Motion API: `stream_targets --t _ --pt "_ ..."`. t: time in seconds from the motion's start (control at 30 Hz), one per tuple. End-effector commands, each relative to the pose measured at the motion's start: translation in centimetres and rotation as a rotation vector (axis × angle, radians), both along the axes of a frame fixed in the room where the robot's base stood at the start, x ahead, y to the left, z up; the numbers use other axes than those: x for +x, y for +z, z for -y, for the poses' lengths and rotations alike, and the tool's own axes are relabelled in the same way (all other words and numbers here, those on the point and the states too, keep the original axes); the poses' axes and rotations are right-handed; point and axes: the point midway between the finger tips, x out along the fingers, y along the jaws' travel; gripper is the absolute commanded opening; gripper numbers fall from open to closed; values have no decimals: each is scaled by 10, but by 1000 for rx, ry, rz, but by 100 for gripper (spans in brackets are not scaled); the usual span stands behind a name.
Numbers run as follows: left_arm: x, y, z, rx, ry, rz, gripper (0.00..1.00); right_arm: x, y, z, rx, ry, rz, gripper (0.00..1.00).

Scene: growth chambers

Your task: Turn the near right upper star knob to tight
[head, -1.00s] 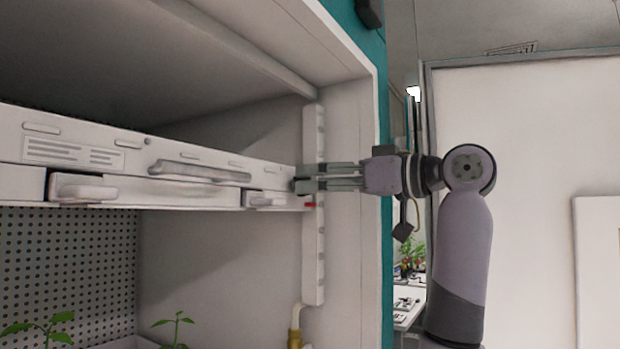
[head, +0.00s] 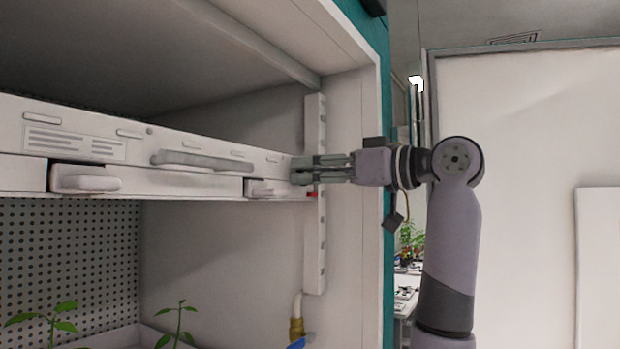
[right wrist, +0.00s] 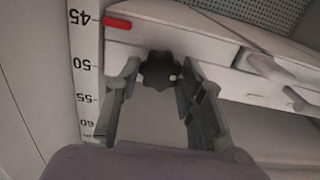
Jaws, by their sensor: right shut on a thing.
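The star knob (right wrist: 160,72) is a dark lobed knob on the end of the white shelf unit, in the upper middle of the right wrist view. My right gripper (right wrist: 158,76) is shut on it, with one finger on each side. In the head view the right gripper (head: 302,170) reaches in from the right to the unit's right end, and its fingers mostly hide the knob. My left gripper is not in view.
The white shelf unit (head: 200,183) has a long handle (head: 203,160) and latches. A numbered upright rail (head: 314,240) stands beside the gripper, with a red marker (right wrist: 117,23) near 45. The chamber's side wall is close on the right. Plants (head: 178,325) stand below.

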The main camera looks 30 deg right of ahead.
Motion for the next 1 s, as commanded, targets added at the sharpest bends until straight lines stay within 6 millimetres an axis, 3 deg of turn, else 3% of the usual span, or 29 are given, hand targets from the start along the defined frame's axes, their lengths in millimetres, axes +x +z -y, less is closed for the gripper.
stream_targets --t 0.17,0.53,1.0 --pt "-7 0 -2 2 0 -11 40 1 0 1 0 -2 -1 8" --pt "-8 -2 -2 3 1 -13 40 1 -1 1 58 -3 -37 8" --pt "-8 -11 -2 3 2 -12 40 2 -2 2 389 -3 -232 8"
